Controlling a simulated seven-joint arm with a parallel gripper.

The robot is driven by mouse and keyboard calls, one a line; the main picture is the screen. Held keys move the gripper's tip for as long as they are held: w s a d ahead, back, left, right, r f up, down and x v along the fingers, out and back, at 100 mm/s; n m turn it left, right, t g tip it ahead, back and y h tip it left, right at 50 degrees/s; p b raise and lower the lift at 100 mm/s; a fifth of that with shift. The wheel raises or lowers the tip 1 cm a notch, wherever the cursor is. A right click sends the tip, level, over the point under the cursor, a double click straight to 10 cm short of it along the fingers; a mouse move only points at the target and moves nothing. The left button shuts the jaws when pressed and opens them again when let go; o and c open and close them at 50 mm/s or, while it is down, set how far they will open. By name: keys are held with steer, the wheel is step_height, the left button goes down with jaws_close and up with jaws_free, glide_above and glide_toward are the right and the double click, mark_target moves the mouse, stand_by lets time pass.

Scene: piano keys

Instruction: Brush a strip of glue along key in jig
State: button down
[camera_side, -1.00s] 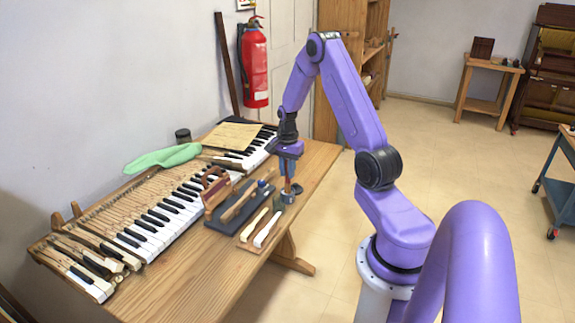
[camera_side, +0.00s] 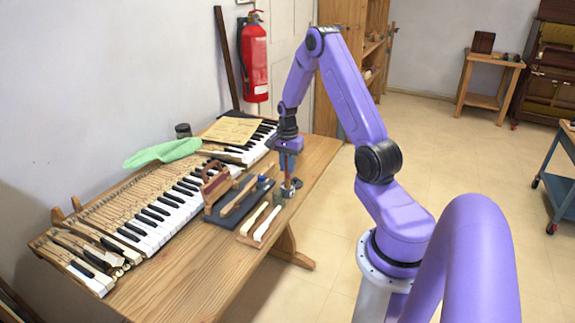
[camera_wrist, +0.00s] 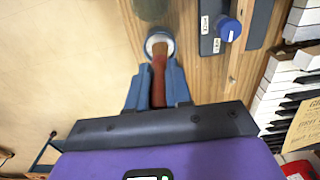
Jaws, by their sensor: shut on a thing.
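My gripper (camera_side: 288,168) is shut on the reddish handle of a glue brush (camera_wrist: 158,82). The brush points down, with its brown bristle end at the mouth of a small round glue pot (camera_wrist: 159,43). I cannot tell how deep the bristles sit. In the side view the pot (camera_side: 287,191) stands near the table's right edge. The jig is a dark blue-grey base (camera_side: 212,218) left of my gripper, with a pale wooden key (camera_side: 237,199) lying along it. In the wrist view the jig (camera_wrist: 262,22) with its blue knob (camera_wrist: 229,29) is at the upper right.
A small board with white-topped key pieces (camera_side: 266,226) lies in front of the jig. A dark greenish jar (camera_wrist: 150,8) stands close beyond the pot. The long keyboard (camera_side: 150,228), green cloth (camera_side: 163,152) and paper sheet (camera_side: 232,130) lie behind. Bare wood is free at front left.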

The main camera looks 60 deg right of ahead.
steer(key=shift+f, duration=0.55)
stand_by(1.3)
steer(key=shift+r, duration=0.1)
steer(key=shift+r, duration=3.45)
